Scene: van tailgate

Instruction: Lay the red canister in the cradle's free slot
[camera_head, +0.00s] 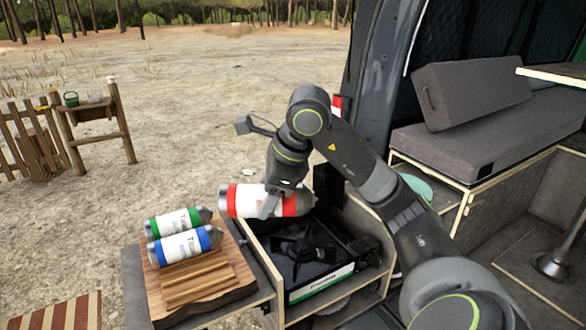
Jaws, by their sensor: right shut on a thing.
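The red canister (239,200) lies on its side in the grip of my right gripper (270,203), which is shut around its middle. The cradle (203,281) is a wooden board with slots. A green canister (178,222) and a blue canister (184,246) lie side by side in its far slots. The bare slot is at the near side of the cradle. My left gripper is not in view.
A black camping stove (318,285) sits in an open compartment right of the cradle. The van's grey cushioned bench (490,135) is at the right. A wooden stand (100,118) and fence are far left. Striped fabric (62,314) lies lower left.

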